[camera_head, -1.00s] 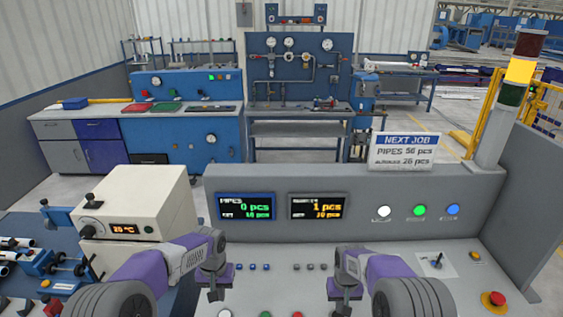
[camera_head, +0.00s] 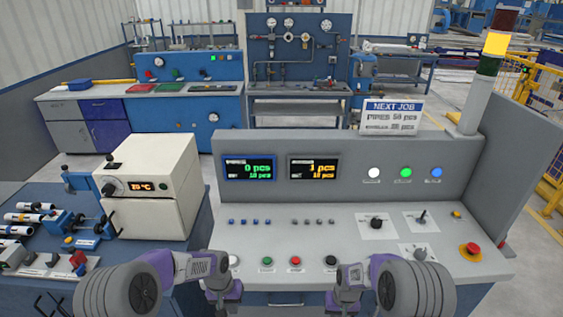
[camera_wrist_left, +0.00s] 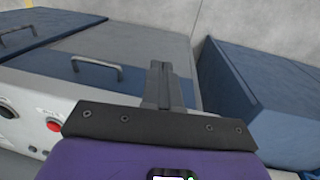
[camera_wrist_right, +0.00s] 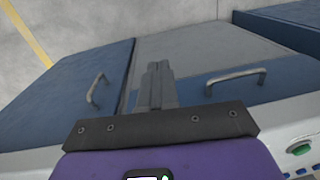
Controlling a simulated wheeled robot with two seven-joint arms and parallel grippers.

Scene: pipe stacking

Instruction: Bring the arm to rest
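My left gripper (camera_head: 222,296) hangs low in front of the console's front edge in the head view. Its two fingers (camera_wrist_left: 162,84) lie together with nothing between them in the left wrist view. My right gripper (camera_head: 347,298) hangs at about the same height to the right. Its fingers (camera_wrist_right: 155,84) are also together and empty in the right wrist view. Both grippers point down past the console front, with handled cabinet doors and floor below.
The grey console (camera_head: 350,215) carries buttons, a red stop button (camera_head: 470,250) and two displays. A cream oven-like box (camera_head: 150,190) stands on the left bench beside white pipes (camera_head: 25,217) and fixtures. A signal tower (camera_head: 485,75) glows amber.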

